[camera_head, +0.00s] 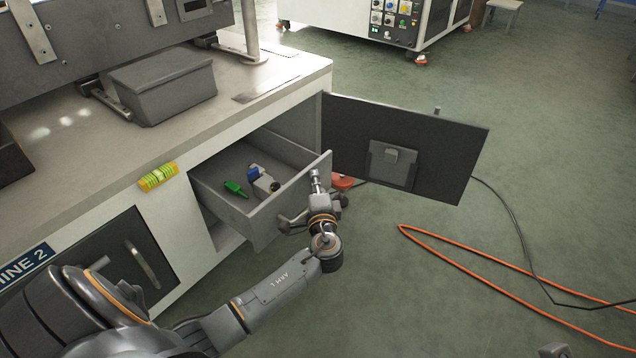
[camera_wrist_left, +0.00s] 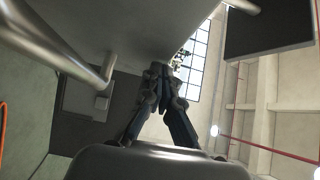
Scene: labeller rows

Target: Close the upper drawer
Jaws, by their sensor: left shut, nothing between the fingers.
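The upper drawer (camera_head: 268,222) stands pulled out of the white cabinet in the head view. A green item and a blue-and-white item lie inside it. Its bar handle (camera_head: 290,222) is on the outer face, partly hidden by my gripper and wrist. My left gripper (camera_head: 315,175) is shut and empty, close to the outer side of the drawer front near its right end. In the left wrist view, the shut fingers (camera_wrist_left: 163,72) point toward the grey drawer front (camera_wrist_left: 140,30), with the handle (camera_wrist_left: 75,50) to the left. I cannot tell whether they touch the front.
A dark cabinet door (camera_head: 440,150) stands open to the right of the drawer. A closed drawer or door (camera_head: 115,262) is at lower left.

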